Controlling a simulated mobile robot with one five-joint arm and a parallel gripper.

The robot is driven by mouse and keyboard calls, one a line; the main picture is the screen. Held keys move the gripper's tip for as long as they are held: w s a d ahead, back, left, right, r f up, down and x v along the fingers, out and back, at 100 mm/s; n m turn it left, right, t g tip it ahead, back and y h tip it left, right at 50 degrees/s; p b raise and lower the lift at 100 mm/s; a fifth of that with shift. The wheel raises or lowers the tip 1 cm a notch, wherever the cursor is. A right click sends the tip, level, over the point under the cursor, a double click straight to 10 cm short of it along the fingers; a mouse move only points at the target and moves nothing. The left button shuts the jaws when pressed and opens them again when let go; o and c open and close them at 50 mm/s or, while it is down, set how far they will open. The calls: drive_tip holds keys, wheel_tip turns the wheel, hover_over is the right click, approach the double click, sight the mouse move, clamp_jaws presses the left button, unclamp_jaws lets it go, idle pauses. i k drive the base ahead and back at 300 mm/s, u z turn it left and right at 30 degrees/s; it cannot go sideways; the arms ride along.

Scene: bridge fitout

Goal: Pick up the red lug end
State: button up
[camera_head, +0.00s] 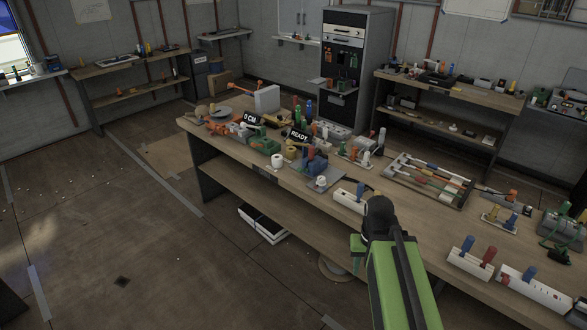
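Several small red parts lie on the long wooden workbench (330,205), and I cannot tell for sure which is the red lug end. One red upright piece (489,254) stands in a white block at the right, beside a blue one. Red lengths also show among the rods (428,180) in a shallow tray. My green arm rises from the bottom edge, and its dark end, my gripper (378,212), is over the bench's front edge, left of the red upright piece. The arm hides the fingertips, so open or shut does not show. I see nothing held.
A white block (349,200) is just left of my gripper. Black display signs (299,136) and clustered fittings crowd the bench's left half. A grey cabinet (356,60) stands behind it. The floor (120,240) at left is mostly clear. White boxes (262,224) lie below the bench.

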sight(311, 155)
drive_tip(key=u, duration=0.2)
drive_tip(key=i, duration=1.4)
drive_tip(key=u, duration=0.95)
drive_tip(key=i, duration=0.85)
drive_tip(key=u, duration=0.6)
